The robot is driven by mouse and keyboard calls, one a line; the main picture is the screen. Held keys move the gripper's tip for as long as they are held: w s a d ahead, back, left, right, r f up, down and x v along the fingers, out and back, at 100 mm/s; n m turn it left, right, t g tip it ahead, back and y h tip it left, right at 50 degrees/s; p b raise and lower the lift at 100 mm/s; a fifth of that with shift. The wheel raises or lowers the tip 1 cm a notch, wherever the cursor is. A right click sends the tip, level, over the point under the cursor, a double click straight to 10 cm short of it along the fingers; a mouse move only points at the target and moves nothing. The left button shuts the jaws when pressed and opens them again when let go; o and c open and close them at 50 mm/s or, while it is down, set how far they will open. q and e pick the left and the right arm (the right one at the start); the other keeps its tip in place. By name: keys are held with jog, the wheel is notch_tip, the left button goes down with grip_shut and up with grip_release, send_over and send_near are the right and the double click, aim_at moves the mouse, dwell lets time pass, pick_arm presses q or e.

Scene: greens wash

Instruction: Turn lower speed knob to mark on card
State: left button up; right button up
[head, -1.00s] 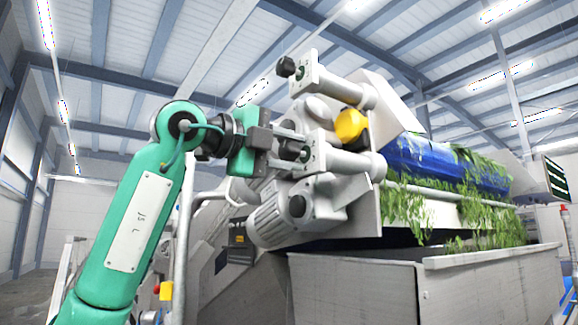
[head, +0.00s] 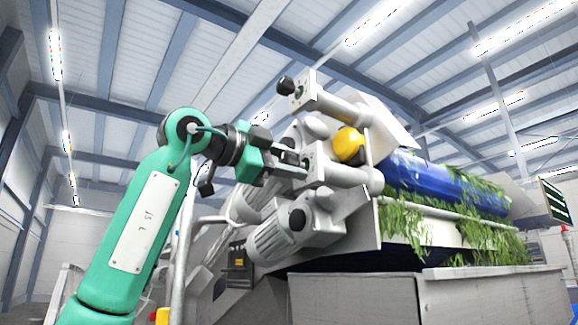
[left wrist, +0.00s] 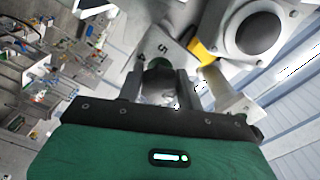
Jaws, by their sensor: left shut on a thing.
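My left gripper (head: 299,166) reaches in from the left to the lower plate (head: 317,163) on the end of the machine. Its jaws are shut on the lower speed knob, which they mostly hide in the head view. In the left wrist view both fingers (left wrist: 163,95) close around the knob in front of the pale plate (left wrist: 146,55), which bears a small printed number. The upper knob (head: 286,85) is black and stands free on its own plate (head: 303,93) above. I cannot make out the card or its mark. My right gripper is not in view.
A yellow cap (head: 348,145) sits just right of the lower plate. A grey motor (head: 282,235) lies below my gripper. A blue roller (head: 445,183) draped with leaves and a grey bin (head: 480,295) are at the right. Open air lies above my left arm.

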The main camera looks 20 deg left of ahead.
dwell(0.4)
pick_arm(q)
jog(key=o, duration=1)
jog(key=shift+a, duration=0.1)
jog(key=shift+s+a, duration=0.1)
jog(key=shift+s, duration=0.1)
jog(key=b+v, duration=0.3)
jog(key=v, duration=1)
jog(key=shift+s+a, duration=0.1)
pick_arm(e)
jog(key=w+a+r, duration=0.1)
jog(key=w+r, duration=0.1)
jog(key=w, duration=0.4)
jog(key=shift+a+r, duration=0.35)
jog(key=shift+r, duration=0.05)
pick_arm(q)
jog(key=shift+f, duration=0.1)
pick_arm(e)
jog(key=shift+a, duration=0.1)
